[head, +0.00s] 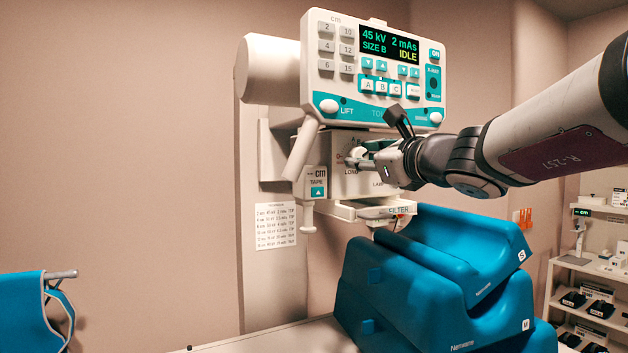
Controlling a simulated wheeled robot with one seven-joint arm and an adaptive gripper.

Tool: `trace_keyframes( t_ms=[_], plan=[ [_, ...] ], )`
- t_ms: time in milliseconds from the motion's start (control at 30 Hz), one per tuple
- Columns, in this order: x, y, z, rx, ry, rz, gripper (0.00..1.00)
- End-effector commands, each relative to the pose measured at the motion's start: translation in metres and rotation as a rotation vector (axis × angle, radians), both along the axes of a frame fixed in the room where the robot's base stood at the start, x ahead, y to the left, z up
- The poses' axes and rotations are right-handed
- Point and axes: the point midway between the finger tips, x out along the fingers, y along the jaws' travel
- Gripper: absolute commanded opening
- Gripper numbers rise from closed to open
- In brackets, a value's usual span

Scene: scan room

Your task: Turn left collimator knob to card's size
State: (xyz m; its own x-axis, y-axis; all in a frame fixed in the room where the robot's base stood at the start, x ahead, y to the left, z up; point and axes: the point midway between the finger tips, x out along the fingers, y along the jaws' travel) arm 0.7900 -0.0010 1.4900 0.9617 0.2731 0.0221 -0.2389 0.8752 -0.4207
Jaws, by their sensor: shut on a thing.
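The x-ray head's control panel (375,70) is at the upper middle; its display reads 45 kV, 2 mAs, SIZE B, IDLE. Below it is the white collimator box (345,183), with LONG and LAMP lettering on its front. My gripper (357,160) reaches in from the right and is shut on a small pale knob (353,153) at the left of the box front, above LONG. The knob's pointer and most of its scale are hidden by my gripper. A white card (275,226) with several printed lines hangs on the wall column at lower left; its text is too small to read surely.
A tape unit (317,187) hangs left of the box, and a filter tray (375,209) sits under it. Blue stacked cradles (440,285) stand below on the table (270,338). A blue apron (22,313) is at far left, shelves (585,290) at right.

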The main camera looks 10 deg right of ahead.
Motion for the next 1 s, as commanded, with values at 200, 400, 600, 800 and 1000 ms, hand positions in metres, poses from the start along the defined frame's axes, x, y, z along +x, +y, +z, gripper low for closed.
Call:
trace_keyframes(
  t_ms=[200, 400, 600, 800, 1000],
  plan=[
    [0.0024, 0.0000, -0.0025, -0.180, -0.063, 0.000, 0.02],
    [0.0018, -0.0002, -0.0016, -0.307, -0.102, 0.000, 0.02],
    [0.0013, -0.0004, -0.0003, -0.389, -0.129, 0.000, 0.02],
    [0.0008, -0.0003, 0.0003, -0.426, -0.140, 0.001, 0.02],
    [0.0005, -0.0002, 0.0009, -0.435, -0.142, 0.001, 0.02]
  ],
)
